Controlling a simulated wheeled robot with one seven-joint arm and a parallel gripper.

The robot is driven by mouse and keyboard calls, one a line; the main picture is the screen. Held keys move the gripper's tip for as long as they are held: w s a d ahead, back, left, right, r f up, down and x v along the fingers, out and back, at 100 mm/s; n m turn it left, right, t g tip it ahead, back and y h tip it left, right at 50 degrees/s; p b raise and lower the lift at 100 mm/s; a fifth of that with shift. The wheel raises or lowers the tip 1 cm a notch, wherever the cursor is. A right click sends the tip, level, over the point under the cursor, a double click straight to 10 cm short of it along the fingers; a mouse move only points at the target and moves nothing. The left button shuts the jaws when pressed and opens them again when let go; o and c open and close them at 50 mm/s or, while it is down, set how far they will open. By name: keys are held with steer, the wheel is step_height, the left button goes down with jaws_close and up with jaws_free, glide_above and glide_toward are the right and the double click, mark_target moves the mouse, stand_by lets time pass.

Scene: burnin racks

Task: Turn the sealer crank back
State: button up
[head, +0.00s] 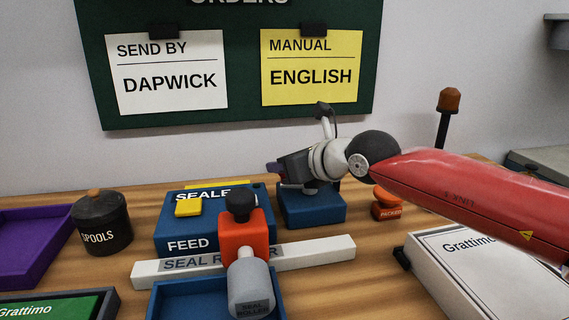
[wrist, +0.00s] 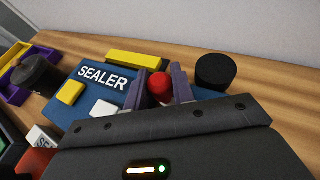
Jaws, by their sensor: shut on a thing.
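The blue sealer (head: 172,222) stands on the wooden bench, with a yellow button on top and a FEED label on its front. In the wrist view the sealer (wrist: 91,97) shows its name plate. A red ball knob (wrist: 160,86), which looks like the crank's handle, sits between the two fingers of my gripper (wrist: 163,93). The fingers are shut on it. In the head view my gripper (head: 276,172) is just right of the sealer's back, above a blue block (head: 312,208). The knob and the crank arm are hidden in the head view.
A red block with a black knob (head: 240,204) and a grey seal roller (head: 251,287) stand in front of the sealer, by a white rail (head: 330,250) and blue tray (head: 172,300). A black spools pot (head: 103,222) is left. A white Grattimo box (head: 465,275) is right.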

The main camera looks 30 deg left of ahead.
stand_by(0.4)
steer(key=o, duration=1)
steer(key=shift+c, duration=0.2)
steer(key=shift+v, duration=3.9)
steer(key=shift+f, duration=0.1)
